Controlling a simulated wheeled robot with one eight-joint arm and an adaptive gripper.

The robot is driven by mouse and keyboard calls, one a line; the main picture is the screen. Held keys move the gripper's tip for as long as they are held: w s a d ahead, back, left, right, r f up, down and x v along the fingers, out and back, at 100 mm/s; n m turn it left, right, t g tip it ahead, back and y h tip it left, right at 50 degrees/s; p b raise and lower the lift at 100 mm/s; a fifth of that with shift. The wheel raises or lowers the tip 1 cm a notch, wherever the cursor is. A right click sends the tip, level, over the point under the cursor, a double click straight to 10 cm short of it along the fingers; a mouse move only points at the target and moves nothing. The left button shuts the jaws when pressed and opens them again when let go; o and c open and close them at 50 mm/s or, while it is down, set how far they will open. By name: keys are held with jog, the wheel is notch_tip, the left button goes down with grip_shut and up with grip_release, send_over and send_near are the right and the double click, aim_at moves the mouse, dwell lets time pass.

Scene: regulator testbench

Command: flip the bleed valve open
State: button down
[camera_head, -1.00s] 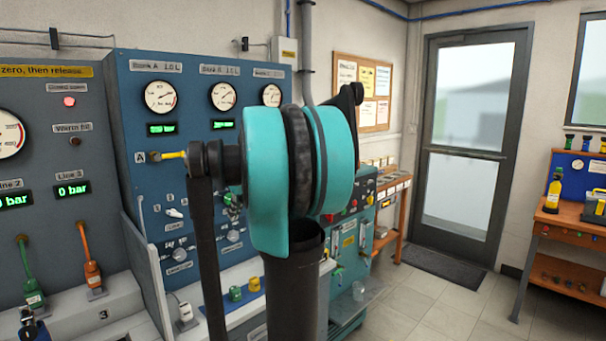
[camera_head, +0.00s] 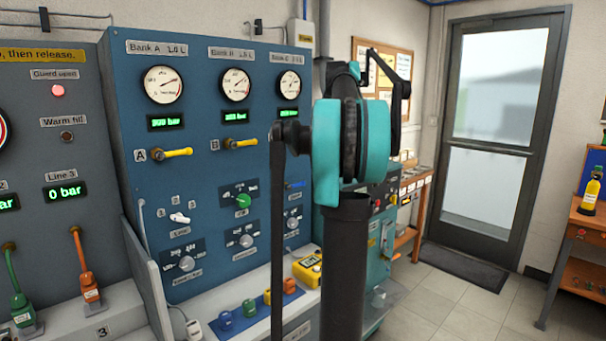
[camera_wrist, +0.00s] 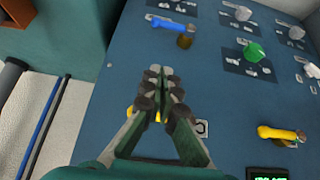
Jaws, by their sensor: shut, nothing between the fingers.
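A small blue lever (camera_wrist: 172,23) lies on the blue panel at the top of the wrist view, beside a brass fitting (camera_wrist: 184,41). It looks like the bleed valve, but I cannot read its label. In the head view only part of the blue lever (camera_head: 296,184) shows, just left of my arm. My gripper (camera_wrist: 162,80) is shut and empty, in front of the panel. In the wrist view it appears below the blue lever and apart from it. My arm hides the gripper in the head view.
Yellow handles A (camera_head: 178,152) and B (camera_head: 241,143) stick out from the panel (camera_head: 200,75). A third yellow handle (camera_wrist: 131,112) is partly behind my gripper. A green knob (camera_wrist: 253,50) and white knobs sit nearby. Coloured blocks and a yellow meter (camera_head: 308,269) occupy the ledge.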

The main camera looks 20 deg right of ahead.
send_over(300, 184)
jog(key=f, duration=0.5)
jog(key=w+f, duration=0.1)
jog(key=f, duration=0.2)
jog(key=shift+a+f, duration=0.1)
jog(key=shift+f, duration=0.25)
jog(key=shift+s+f, duration=0.25)
jog(key=shift+f, duration=0.3)
jog(key=shift+s+f, duration=0.25)
jog(key=shift+f, duration=0.3)
jog(key=shift+s+d+f, duration=0.1)
jog(key=shift+d+f, duration=0.1)
jog(key=shift+f, duration=0.5)
